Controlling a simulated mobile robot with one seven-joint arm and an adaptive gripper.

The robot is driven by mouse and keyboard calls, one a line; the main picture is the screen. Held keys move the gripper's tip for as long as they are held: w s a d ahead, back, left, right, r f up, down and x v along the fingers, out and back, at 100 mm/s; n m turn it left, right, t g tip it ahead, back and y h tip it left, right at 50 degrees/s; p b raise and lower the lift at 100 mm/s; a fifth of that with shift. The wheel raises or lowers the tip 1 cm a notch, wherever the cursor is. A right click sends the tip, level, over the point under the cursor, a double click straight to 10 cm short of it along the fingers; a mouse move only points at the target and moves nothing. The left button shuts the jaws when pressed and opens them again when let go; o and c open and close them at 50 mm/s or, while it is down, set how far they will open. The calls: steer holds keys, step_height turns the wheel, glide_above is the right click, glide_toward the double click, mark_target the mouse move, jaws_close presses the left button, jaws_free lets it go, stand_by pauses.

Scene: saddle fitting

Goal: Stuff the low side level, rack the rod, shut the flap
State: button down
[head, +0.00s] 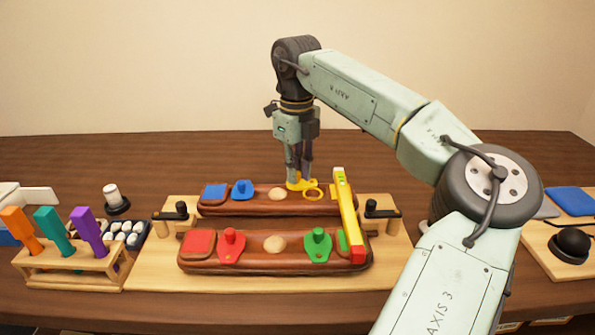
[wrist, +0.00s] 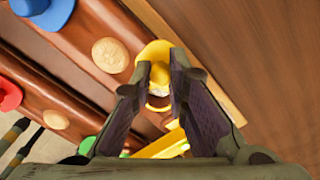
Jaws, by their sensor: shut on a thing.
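Two long brown leather panels lie side by side, a far one (head: 245,206) and a near one (head: 275,263). My gripper (head: 299,181) is shut on the knob of the yellow flap (head: 310,183) at the far panel's right part; the pinch also shows in the wrist view (wrist: 160,75). A yellow ring (head: 313,195) shows beside the flap, around an opening. The blue flap (head: 242,190), red flap (head: 231,246) and green flap (head: 318,245) lie on the panels. A yellow bar with a red end (head: 348,210) lies across both panels' right ends.
A wooden rack (head: 75,262) at left holds orange (head: 20,229), teal (head: 53,231) and purple (head: 88,230) handled tools. Behind it is a tray of white pieces (head: 125,233). Black clamps (head: 382,209) stand at the board's ends. The table behind the panels is clear.

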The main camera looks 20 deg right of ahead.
steer(key=shift+w+d+m, duration=0.1)
steer(key=shift+w+m, duration=0.1)
steer(key=shift+m, duration=0.6)
steer(key=shift+w+d+m, duration=0.1)
steer(key=shift+w+m, duration=0.1)
steer(key=shift+m, duration=0.6)
steer(key=c, duration=1.5)
jaws_free()
steer(key=shift+c, duration=0.2)
step_height(320, 180, up, 12)
